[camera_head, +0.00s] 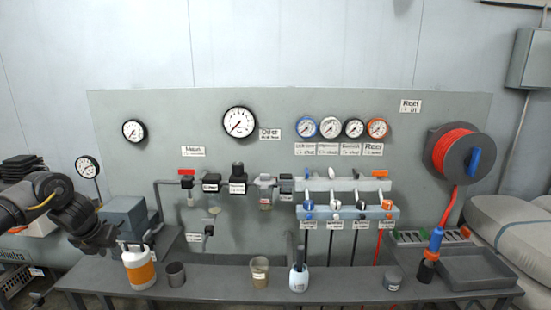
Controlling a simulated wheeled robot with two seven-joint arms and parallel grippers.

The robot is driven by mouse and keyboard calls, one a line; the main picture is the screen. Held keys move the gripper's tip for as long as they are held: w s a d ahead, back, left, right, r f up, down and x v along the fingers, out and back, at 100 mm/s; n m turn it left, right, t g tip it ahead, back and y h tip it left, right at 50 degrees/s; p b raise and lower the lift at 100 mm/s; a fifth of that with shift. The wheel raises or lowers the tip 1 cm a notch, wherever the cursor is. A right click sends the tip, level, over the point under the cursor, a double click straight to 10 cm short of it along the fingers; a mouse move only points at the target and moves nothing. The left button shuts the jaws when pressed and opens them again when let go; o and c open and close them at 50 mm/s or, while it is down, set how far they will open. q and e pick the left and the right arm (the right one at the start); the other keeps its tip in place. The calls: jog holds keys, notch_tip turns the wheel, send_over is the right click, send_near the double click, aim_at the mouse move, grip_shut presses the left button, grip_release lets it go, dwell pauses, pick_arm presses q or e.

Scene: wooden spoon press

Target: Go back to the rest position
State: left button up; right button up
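My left gripper (122,246) is at the far left end of the bench, its arm coming in from the left. It is right at the top of a white bottle (135,256) with an orange band, which sits at the bench's left end and leans slightly. The gripper's fingers are small and dark against the bottle top, so I cannot tell whether they grip it or are open. My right gripper is not in view.
The grey bench (220,284) also bears a dark cup (176,274), a beige cup (260,272), a pale blue bottle (299,279), a small grey jar (393,279) and a blue-handled tool (434,246). A gauge panel (240,165) with valves and a red hose reel (458,155) stands behind.

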pick_arm(q)
jog(key=d+f+n+t+h, duration=0.1)
jog(key=d+f+h, duration=0.1)
jog(key=d+f, duration=0.8)
jog(key=d+f+n+t+h, duration=0.15)
jog(key=d+f, duration=0.35)
jog(key=d, duration=1)
jog(key=s+d+f+n+t+h, duration=0.1)
jog(key=s+d+f+n, duration=0.3)
jog(key=s+d+n, duration=0.7)
jog(key=s+a+f+n+g+y, duration=0.1)
jog(key=s+a+n+g, duration=0.15)
jog(key=s+n, duration=0.5)
jog(key=s+a+f+n+g+y, duration=0.1)
jog(key=s+a+n, duration=0.35)
jog(key=s, duration=0.65)
jog(key=s+a+f+n+g+y, duration=0.1)
jog(key=s+a+n+y, duration=0.15)
jog(key=s+n, duration=0.55)
notch_tip(320, 180, down, 26)
jog(key=s+m+g, duration=0.1)
jog(key=s, duration=0.2)
jog(key=s+a+f+g, duration=0.1)
jog(key=s+a+f, duration=0.3)
jog(key=s+f, duration=1.2)
jog(key=shift+a+g, duration=0.15)
jog(key=shift+g, duration=0.15)
jog(key=shift+h, duration=0.3)
